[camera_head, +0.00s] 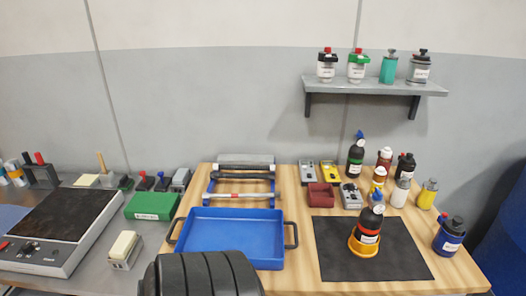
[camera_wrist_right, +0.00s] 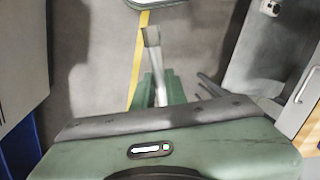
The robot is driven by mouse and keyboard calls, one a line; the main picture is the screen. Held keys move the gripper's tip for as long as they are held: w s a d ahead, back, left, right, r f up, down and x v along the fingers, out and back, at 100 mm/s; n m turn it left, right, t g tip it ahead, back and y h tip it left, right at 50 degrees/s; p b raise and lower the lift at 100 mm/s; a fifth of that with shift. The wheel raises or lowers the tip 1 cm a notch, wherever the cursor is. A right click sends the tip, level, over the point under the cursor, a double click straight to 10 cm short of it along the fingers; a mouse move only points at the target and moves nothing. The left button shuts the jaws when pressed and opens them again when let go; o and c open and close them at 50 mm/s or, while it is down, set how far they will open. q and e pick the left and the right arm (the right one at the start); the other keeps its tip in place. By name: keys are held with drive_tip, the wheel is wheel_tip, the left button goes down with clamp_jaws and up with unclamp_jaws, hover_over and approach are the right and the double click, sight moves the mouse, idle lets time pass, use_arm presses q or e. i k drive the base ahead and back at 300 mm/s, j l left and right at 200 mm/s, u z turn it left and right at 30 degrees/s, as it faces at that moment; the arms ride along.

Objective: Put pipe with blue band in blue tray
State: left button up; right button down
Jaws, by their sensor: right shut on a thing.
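The blue tray (camera_head: 230,264) lies on the wooden table, with a handle at each side and an empty floor. In the right wrist view my right gripper (camera_wrist_right: 158,88) is shut on a pale grey pipe (camera_wrist_right: 152,45), whose end sticks out beyond the green fingers. No blue band shows on the visible part of this pipe. A floor and cabinets show behind it, not the tabletop. My right gripper is outside the head view. My left gripper is in neither view.
Behind the tray a blue rack (camera_head: 209,186) carries a pale pipe with a red band (camera_head: 238,196) and a black pipe (camera_head: 242,175). A dark mat (camera_head: 400,262) with an orange-based bottle (camera_head: 368,228) lies to the right. A green box (camera_head: 151,206) stands to the left.

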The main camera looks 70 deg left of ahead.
sight(237, 227)
drive_tip(key=k+j+z, duration=0.15)
drive_tip(key=k+z, duration=0.25)
drive_tip(key=k, duration=0.25)
drive_tip(key=k+u, duration=0.2)
drive_tip(key=u, duration=0.2)
drive_tip(key=k+j+u, duration=0.2)
drive_tip(key=u, duration=0.2)
drive_tip(key=k+j+u, duration=0.2)
drive_tip(key=u, duration=0.2)
